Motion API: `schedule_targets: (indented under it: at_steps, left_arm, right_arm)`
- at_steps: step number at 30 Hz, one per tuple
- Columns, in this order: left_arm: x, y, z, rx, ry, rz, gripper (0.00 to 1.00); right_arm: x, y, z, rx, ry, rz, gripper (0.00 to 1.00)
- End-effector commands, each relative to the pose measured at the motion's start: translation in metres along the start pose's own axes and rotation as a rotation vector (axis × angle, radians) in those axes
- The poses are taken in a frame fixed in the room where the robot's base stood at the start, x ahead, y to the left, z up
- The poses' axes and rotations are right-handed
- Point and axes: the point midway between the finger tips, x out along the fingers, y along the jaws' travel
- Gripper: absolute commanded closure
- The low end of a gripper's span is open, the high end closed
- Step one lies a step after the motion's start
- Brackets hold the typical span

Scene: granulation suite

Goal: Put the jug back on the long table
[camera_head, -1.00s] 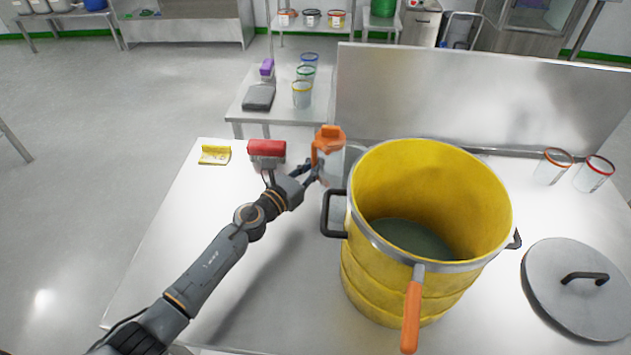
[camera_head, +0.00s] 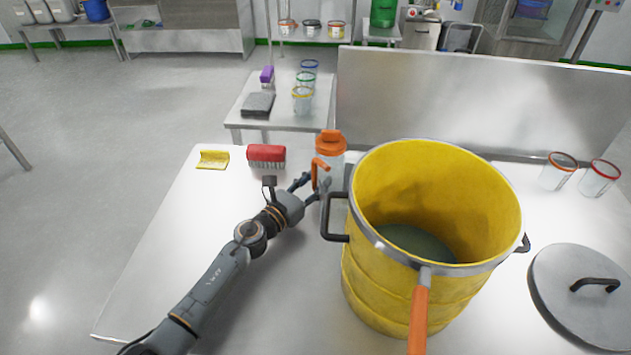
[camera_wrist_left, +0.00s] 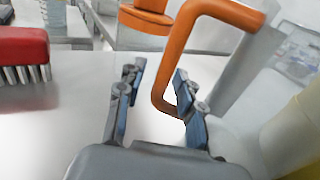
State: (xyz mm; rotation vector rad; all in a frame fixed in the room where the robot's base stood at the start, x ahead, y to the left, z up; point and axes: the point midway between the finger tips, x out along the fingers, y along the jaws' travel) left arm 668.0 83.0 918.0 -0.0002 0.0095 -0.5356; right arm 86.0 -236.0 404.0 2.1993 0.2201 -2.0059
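My left gripper (camera_head: 311,182) is beside the jug at the handle. Its fingers are spread apart in the wrist view (camera_wrist_left: 157,76), with gaps around the handle. My right gripper is not in view.
A red brush (camera_head: 266,153) and yellow scraper (camera_head: 213,159) lie behind left. A round lid (camera_head: 570,310) and two clear beakers (camera_head: 557,172) are at right.

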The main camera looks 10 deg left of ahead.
Motion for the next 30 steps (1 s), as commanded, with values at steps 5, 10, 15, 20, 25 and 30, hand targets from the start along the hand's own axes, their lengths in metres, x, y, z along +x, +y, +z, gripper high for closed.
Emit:
schedule_targets:
  at_steps: [5, 10, 15, 20, 25, 30]
  left_arm:
    - [0.000, 0.000, 0.003, 0.000, 0.000, 0.000, 0.65]
    - [-0.018, 0.001, 0.002, 0.002, 0.002, 0.001, 0.65]
    - [-0.054, 0.001, 0.001, 0.003, 0.003, 0.000, 0.65]
    - [-0.087, 0.001, 0.001, 0.001, 0.002, 0.001, 0.65]
    - [-0.111, 0.000, 0.002, 0.000, 0.001, 0.000, 0.65]
    - [-0.120, 0.000, 0.003, 0.000, -0.001, 0.000, 0.65]
  right_arm:
    - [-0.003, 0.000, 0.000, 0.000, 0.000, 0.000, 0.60]
    - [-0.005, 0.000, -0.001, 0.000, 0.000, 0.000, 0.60]
    - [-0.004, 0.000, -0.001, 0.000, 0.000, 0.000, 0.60]
    - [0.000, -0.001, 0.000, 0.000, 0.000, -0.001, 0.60]
    - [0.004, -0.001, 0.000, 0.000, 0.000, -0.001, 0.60]
    - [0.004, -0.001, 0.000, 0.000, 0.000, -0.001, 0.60]
